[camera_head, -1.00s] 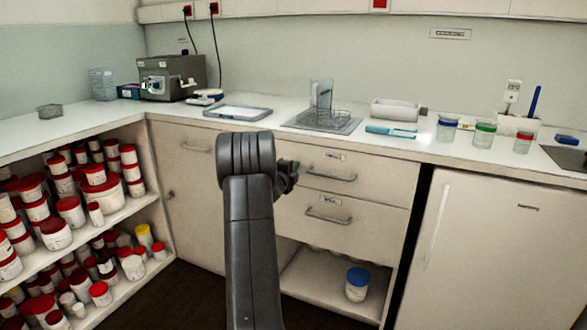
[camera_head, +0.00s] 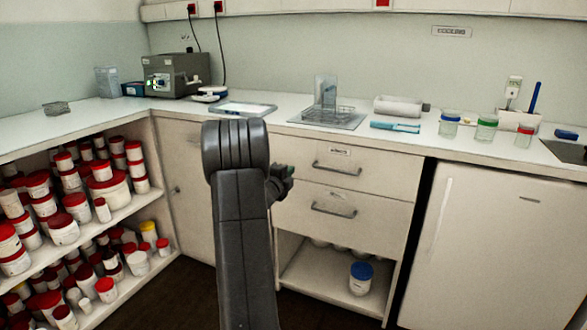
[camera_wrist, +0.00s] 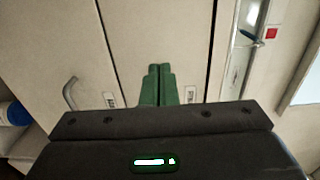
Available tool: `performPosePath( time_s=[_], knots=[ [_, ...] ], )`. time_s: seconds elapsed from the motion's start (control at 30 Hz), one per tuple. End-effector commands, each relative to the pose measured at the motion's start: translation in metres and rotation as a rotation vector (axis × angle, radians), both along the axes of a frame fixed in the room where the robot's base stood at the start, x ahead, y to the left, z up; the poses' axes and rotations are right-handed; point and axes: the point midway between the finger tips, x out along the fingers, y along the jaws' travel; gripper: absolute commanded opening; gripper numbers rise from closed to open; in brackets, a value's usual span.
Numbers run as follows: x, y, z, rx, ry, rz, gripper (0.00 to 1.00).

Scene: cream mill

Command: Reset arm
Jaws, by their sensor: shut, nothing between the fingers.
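My arm rises in the middle of the head view, in front of the drawers and cabinet door. My gripper shows only in part in the head view, to the right of the arm's upper end. In the wrist view my gripper (camera_wrist: 158,85) shows its two green fingers side by side, shut, with nothing between them. Beyond the fingers in the wrist view are pale cabinet fronts (camera_wrist: 190,45). The fingers appear apart from them.
Drawers with handles (camera_head: 337,170) stand behind the arm, above an open shelf with a blue-lidded jar (camera_head: 360,278). Shelves of red-lidded jars (camera_head: 75,207) are at left. A white fridge (camera_head: 500,240) stands at right. The counter holds a grey machine (camera_head: 177,74), a tray (camera_head: 240,109) and lidded jars (camera_head: 486,128).

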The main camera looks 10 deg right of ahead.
Motion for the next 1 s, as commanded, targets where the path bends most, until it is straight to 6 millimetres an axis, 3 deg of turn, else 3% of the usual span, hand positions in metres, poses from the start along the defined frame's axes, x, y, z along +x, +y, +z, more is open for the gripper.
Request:
performPosePath(
  time_s=[0.2,0.4,0.77,1.0],
  knots=[
    [-0.029,0.02,0.0,0.0,0.001,0.001,0.0],
    [-0.04,0.027,0.0,0.001,0.001,0.0,0.0],
    [-0.039,0.026,-0.001,0.001,0.001,-0.001,0.0],
    [-0.018,0.011,-0.002,0.001,0.0,-0.003,0.0]
  ],
)
